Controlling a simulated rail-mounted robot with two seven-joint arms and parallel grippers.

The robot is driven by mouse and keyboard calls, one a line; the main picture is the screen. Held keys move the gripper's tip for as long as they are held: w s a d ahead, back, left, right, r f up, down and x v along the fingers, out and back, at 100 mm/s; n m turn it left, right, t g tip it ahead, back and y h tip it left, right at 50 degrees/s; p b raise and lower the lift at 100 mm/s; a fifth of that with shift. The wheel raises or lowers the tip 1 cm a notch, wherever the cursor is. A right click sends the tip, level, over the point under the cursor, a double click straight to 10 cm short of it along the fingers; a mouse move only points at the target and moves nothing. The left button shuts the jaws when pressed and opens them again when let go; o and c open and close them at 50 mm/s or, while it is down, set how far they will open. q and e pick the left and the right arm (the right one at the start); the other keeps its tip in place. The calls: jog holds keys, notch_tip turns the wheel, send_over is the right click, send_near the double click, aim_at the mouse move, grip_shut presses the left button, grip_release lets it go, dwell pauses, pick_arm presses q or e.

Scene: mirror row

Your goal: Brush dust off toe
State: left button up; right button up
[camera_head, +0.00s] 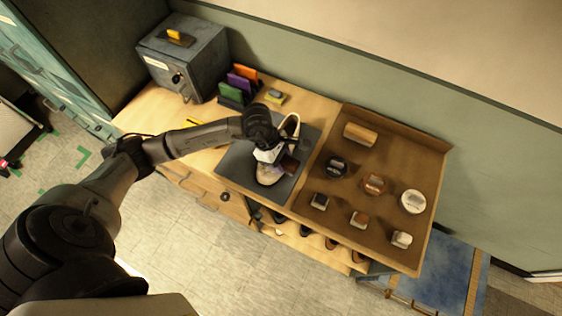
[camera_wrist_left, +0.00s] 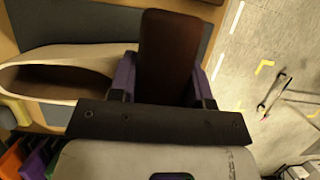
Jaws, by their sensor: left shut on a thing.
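A beige shoe (camera_head: 268,175) lies on a dark grey mat (camera_head: 238,166) on the wooden bench. Its opening end points to the back and its toe to the front. My left gripper (camera_head: 283,163) is over the shoe's middle and shut on a dark brown brush (camera_head: 290,164). In the left wrist view, the brush (camera_wrist_left: 167,55) sits between the purple fingers, with the shoe's open collar (camera_wrist_left: 75,54) to its left. The brush hides the toe there, and I cannot tell whether it touches the shoe. My right gripper is not in view.
A brown tray (camera_head: 408,152) right of the mat holds a wooden-backed brush (camera_head: 360,134), round tins (camera_head: 374,184) and small blocks. A grey metal box (camera_head: 185,57) and coloured holders (camera_head: 241,79) stand at the back left. Shoes (camera_head: 306,231) sit on a shelf below.

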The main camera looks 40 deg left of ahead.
pick_arm(q)
notch_tip(320, 180, up, 4)
jog(key=shift+r+p, duration=0.1)
jog(key=shift+p, duration=0.8)
jog(key=shift+d+r, duration=0.1)
jog(key=shift+r, duration=0.4)
jog(key=shift+f, duration=0.1)
